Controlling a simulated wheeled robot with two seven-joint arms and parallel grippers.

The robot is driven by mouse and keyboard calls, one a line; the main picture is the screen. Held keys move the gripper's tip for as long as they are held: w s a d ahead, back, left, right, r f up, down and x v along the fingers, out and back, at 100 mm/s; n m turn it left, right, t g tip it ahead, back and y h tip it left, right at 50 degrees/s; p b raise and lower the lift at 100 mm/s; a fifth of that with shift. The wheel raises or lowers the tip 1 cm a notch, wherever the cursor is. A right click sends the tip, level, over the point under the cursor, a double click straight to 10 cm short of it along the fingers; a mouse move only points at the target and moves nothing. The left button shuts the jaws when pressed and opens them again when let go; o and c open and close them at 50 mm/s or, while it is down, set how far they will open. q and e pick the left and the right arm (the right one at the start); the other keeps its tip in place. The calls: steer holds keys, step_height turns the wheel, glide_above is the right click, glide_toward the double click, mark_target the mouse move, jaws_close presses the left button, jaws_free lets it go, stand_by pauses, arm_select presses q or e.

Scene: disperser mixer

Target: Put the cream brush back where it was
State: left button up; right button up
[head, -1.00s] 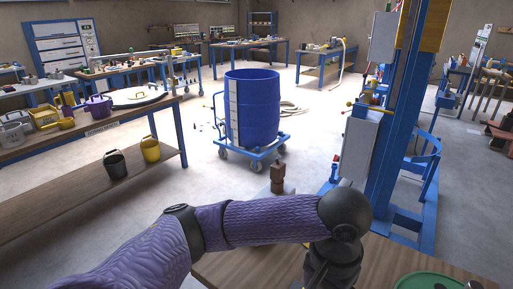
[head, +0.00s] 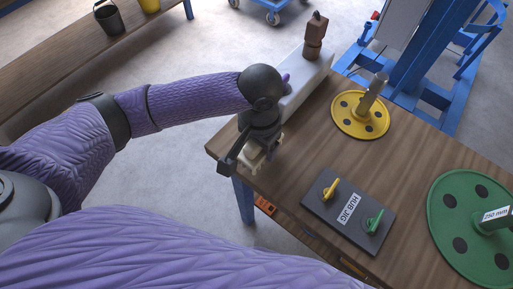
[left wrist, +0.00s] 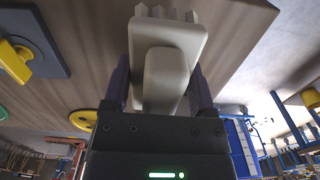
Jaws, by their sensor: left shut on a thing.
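The cream brush (left wrist: 168,65) is between the two dark fingers of my left gripper (left wrist: 161,88) in the left wrist view, with pale stubby tips at its upper end. In the head view my left gripper (head: 254,150) points down at the left corner of the wooden table (head: 290,160), shut on the brush (head: 251,160). Only a small pale part of the brush shows there, below the gripper. I cannot tell whether the brush touches the tabletop. My right gripper is not in view.
A dark hub jig plate (head: 335,232) with yellow and green knobs lies on the table. A yellow disc (head: 345,125) and a green disc (head: 440,205) lie farther right. Bare wood lies between the gripper and these.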

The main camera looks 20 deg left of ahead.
arm_select(q)
step_height(320, 180, down, 3)
steer(key=shift+r+b, duration=0.1)
steer(key=shift+b, duration=0.2)
steer(key=shift+r, duration=0.15)
steer(key=o, duration=1.1)
step_height(320, 180, up, 12)
steer(key=p, duration=0.5)
steer(key=shift+p, duration=0.3)
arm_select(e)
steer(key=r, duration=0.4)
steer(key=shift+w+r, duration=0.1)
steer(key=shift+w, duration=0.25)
